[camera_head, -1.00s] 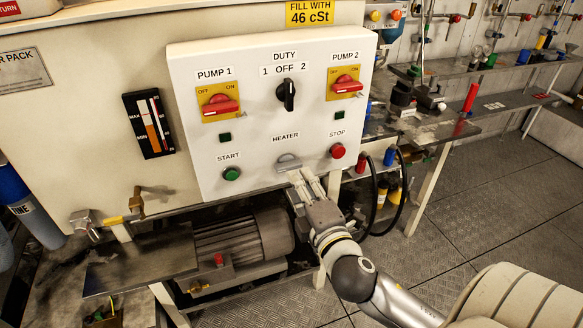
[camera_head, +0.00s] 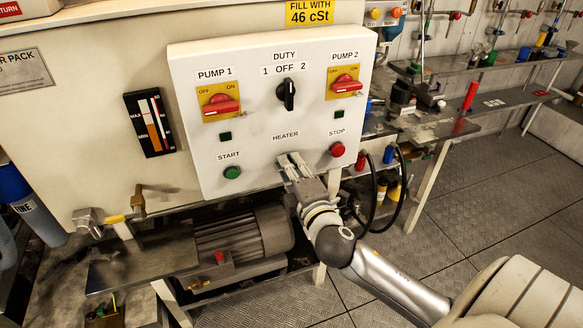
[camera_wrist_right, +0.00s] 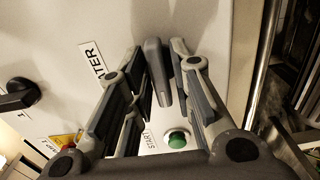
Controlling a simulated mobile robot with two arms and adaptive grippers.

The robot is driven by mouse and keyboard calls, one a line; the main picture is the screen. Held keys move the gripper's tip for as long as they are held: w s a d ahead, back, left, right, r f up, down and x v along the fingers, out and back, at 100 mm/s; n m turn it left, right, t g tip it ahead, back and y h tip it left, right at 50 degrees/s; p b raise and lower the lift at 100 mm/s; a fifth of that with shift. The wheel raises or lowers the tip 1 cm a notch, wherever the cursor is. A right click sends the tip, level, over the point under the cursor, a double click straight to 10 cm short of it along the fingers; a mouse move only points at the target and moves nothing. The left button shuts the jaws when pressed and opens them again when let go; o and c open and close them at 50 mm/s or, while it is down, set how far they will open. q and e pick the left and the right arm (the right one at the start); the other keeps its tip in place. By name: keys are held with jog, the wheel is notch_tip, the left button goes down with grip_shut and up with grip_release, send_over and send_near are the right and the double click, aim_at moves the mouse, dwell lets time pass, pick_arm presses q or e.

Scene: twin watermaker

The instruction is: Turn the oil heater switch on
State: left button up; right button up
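The heater switch (camera_wrist_right: 157,72) is a grey lever on the white control panel (camera_head: 185,115). In the right wrist view it lies between the two fingers of my right gripper (camera_wrist_right: 158,52). The fingers are open, one on each side of the lever, with a visible gap on the left side. Whether the right finger touches it I cannot tell. In the head view my right gripper (camera_head: 292,164) is at the panel just below the HEATER label (camera_head: 285,136) and hides the switch. My left gripper is not in view.
The green START button (camera_head: 232,172) is left of the gripper and the red STOP button (camera_head: 337,149) close to its right. Above are the black DUTY knob (camera_head: 286,94) and two red pump switches. A motor (camera_head: 245,235) sits below the panel.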

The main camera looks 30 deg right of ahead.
grip_shut()
jog(key=shift+m, duration=0.4)
jog(key=shift+m+p, duration=3.55)
jog(key=shift+m, duration=5.15)
jog(key=shift+o, duration=2.1)
grip_release()
jog(key=v, duration=0.7)
jog(key=shift+s, duration=0.25)
